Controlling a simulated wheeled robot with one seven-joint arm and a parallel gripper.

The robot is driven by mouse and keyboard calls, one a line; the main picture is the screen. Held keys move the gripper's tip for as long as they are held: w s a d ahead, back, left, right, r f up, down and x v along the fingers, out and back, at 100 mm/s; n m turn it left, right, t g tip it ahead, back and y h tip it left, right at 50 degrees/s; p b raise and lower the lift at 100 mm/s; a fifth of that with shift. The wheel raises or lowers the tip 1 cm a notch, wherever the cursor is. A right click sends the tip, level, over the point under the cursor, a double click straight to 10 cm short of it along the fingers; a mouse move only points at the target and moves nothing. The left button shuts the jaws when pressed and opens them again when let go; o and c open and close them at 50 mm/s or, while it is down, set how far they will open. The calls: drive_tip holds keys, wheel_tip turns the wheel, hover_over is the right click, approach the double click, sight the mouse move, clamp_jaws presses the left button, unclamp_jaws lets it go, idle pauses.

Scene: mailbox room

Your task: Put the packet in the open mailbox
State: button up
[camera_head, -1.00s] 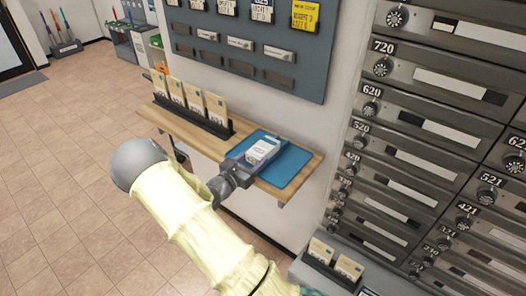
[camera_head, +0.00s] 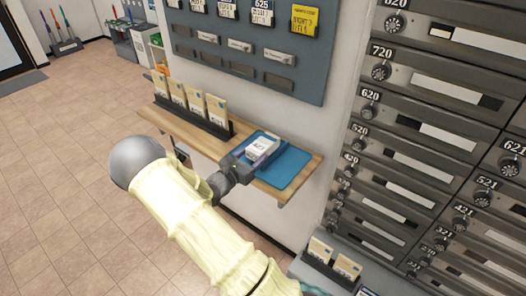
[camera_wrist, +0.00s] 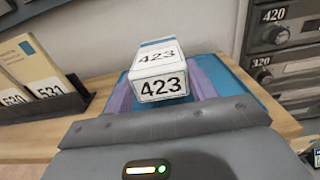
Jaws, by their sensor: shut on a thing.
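The packet (camera_head: 261,148) is a small white box with a blue band, marked 423 on two faces in the wrist view (camera_wrist: 158,75). It is over the blue mat on the wooden shelf; I cannot tell whether it touches the mat. My gripper (camera_head: 254,157) is shut on the packet, with purple finger pads on both sides of it in the wrist view (camera_wrist: 160,86). The grey mailboxes (camera_head: 440,130) stand at the right, with numbered dials and pale label strips. I cannot make out an open mailbox door in either view.
The blue mat (camera_head: 290,168) lies on the right end of the wooden shelf (camera_head: 152,117). A black rack (camera_head: 205,122) of several numbered cards stands left of it. A grey board (camera_head: 245,50) hangs above. Another card holder (camera_head: 330,270) is at lower right.

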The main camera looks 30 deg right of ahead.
drive_tip(key=shift+r+p, duration=0.55)
drive_tip(key=shift+r, duration=0.3)
drive_tip(key=p+v, duration=0.1)
drive_tip(key=v, duration=0.7)
idle(0.6)
